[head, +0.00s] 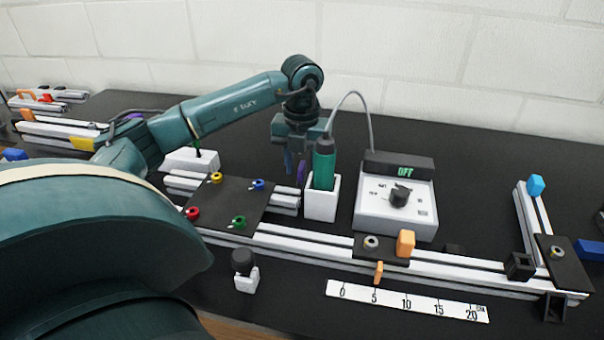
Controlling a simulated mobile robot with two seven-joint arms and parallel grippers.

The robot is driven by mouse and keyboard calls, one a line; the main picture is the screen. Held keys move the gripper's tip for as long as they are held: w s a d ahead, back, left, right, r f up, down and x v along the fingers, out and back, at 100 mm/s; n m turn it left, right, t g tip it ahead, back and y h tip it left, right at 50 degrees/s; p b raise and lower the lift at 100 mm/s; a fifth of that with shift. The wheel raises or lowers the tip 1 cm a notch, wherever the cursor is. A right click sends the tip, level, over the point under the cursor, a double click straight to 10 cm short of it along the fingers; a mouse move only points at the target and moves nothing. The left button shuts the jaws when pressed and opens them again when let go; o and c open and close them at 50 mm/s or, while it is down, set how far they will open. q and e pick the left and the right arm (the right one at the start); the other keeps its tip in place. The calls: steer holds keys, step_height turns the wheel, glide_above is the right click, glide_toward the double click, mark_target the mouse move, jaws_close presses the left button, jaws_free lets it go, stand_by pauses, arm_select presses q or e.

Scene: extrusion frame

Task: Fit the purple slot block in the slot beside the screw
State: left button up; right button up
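The purple slot block (301,172) hangs upright below my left gripper (299,167), between the blue finger on its left and the green iron handle. My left gripper appears shut on it; the other finger is hidden behind the handle. The block's lower end shows just above or behind the short rail's right end, and I cannot tell whether they touch. A ringed screw (371,242) sits on a dark plate on the long front rail (300,240). Another ringed screw (557,253) is on the corner plate at right. My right gripper is not in view.
A green-handled iron (324,165) stands in a white holder (321,203) close to my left gripper. A control box (396,205) reading OFF is to its right. An orange block (405,243) and orange slot piece (378,272) are by the front rail. A ruler (407,302) lies in front.

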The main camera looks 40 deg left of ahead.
arm_select(q)
steer(key=shift+f, duration=1.25)
jaws_close()
